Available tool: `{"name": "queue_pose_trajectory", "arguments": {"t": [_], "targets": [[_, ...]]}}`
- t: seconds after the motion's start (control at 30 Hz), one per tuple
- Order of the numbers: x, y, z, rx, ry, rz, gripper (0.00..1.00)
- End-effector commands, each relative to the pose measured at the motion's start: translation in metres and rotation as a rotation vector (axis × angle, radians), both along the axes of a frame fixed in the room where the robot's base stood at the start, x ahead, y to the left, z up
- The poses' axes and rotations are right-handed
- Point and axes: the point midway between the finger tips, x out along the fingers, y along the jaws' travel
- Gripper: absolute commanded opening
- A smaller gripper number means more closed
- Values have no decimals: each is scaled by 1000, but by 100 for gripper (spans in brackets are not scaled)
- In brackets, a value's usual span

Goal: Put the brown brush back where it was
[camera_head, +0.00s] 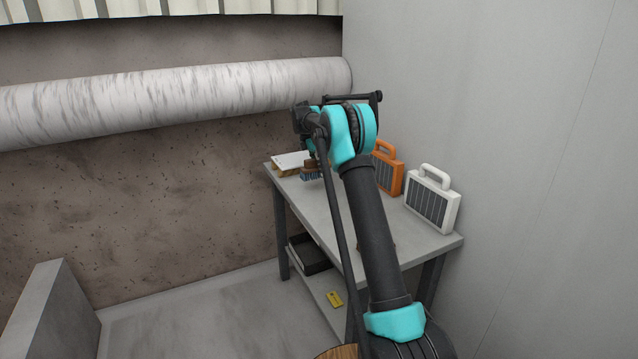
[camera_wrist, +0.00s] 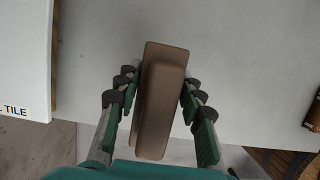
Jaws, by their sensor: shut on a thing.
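The brown brush (camera_wrist: 158,100) is between the fingers of my gripper (camera_wrist: 155,92) in the wrist view, its brown back facing the camera. My gripper is shut on it from both sides. In the head view the brush (camera_head: 311,173) shows as a brown top with blue-grey bristles pointing down, under my gripper (camera_head: 312,160). It is over the far left part of the grey table (camera_head: 323,208). I cannot tell whether the bristles touch the tabletop.
A white-topped tile box (camera_head: 291,161) lies left of the brush, also seen in the wrist view (camera_wrist: 24,60). An orange case (camera_head: 389,172) and a white case (camera_head: 432,200) stand along the wall side. A black tray (camera_head: 309,256) and yellow item (camera_head: 334,299) sit on the lower shelf.

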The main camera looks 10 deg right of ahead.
Motion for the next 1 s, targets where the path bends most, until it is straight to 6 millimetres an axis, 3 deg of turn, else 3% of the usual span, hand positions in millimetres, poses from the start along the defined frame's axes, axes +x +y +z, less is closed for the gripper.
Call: {"name": "queue_pose_trajectory", "arguments": {"t": [0.1,0.33,0.6,0.97,1.0], "targets": [[0,0,-17,0,0,0,11],[0,0,-31,0,0,0,11],[0,0,-66,0,0,0,11],[0,0,-69,0,0,0,11],[0,0,-69,0,0,0,42]]}}
